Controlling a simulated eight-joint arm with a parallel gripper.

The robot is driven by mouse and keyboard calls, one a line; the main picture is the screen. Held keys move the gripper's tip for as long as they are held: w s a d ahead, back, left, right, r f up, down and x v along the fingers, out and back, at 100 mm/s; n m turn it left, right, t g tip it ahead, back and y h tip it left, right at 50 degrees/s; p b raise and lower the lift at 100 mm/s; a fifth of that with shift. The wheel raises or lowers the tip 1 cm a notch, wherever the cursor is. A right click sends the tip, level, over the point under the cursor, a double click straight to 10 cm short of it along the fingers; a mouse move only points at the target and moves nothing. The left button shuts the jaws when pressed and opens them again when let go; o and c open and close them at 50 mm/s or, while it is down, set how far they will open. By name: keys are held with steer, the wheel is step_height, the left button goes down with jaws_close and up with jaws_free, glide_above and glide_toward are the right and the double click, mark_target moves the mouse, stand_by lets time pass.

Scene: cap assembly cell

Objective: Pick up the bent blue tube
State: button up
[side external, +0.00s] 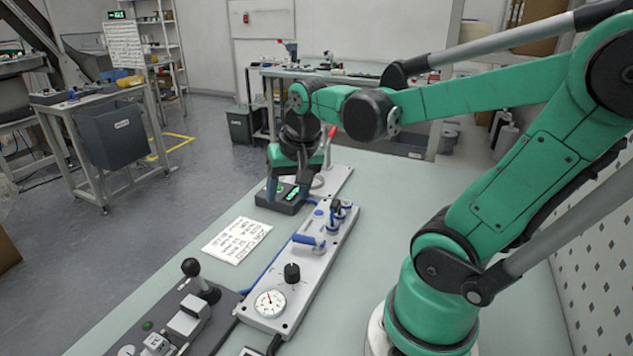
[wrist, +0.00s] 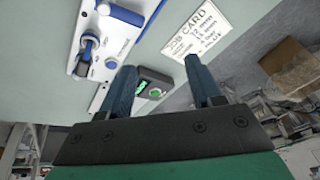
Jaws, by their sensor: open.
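A thin blue tube (side external: 264,270) runs along the left edge of the light grey panel (side external: 270,322), bending near the panel's front end. Short blue pieces (side external: 309,240) sit on fittings on the panel top; one also shows in the wrist view (wrist: 120,12). I cannot tell for sure which blue piece is the bent tube. None is between my fingers.
A black box with a green display (side external: 283,201) lies beneath my gripper and shows between the fingers in the wrist view (wrist: 152,90). A white job card (side external: 237,240) lies left of the panel. A dark lever unit (side external: 170,318) is at the front. The table right of the panel is clear.

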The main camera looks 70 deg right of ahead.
mark_target(336, 201)
steer(key=s+d+m+g, duration=0.1)
steer(key=d+m, duration=0.2)
steer(key=s+d+f+m+g, duration=0.1)
steer(key=s+d+m, duration=0.1)
steer(key=d+m, duration=0.1)
steer(key=s+d+m+g+y, duration=0.1)
steer(key=d+m, duration=0.1)
steer(key=d, duration=0.1)
steer(key=shift+s+f+m, duration=0.35)
steer(key=shift+m, duration=0.05)
steer(key=shift+s+f, duration=0.1)
steer(key=shift+f, duration=2.75)
jaws_close()
